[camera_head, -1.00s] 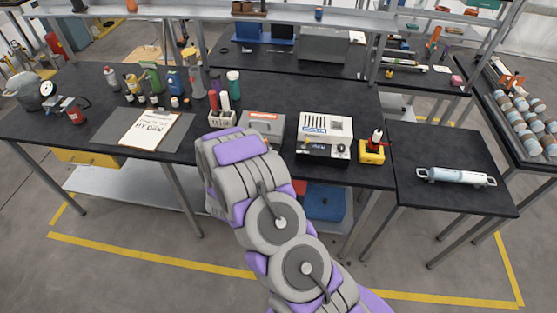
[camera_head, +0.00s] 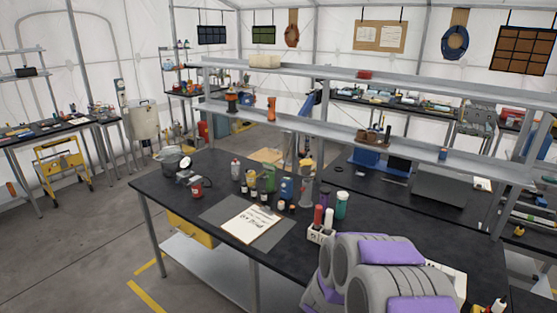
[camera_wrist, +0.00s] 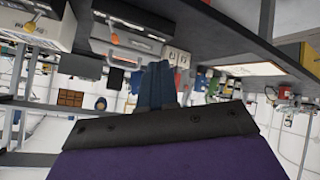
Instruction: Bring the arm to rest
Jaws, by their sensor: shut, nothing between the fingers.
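My arm, grey with purple panels, shows at the lower right of the head view, folded in front of the black workbench (camera_head: 150,183). My gripper is hidden or out of frame there. In the wrist view my gripper (camera_wrist: 155,70) shows as dark blue-grey fingers close together beyond a dark, purple-edged wrist body. It is shut with nothing between the fingers. The wrist picture is upside down, with the bench top edge (camera_wrist: 240,35) across the upper part. My gripper appears apart from the bench and its objects.
Shelves (camera_head: 300,117) rise behind. A yellow cart (camera_head: 62,168) stands left. The floor (camera_head: 90,240) at the left front is open.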

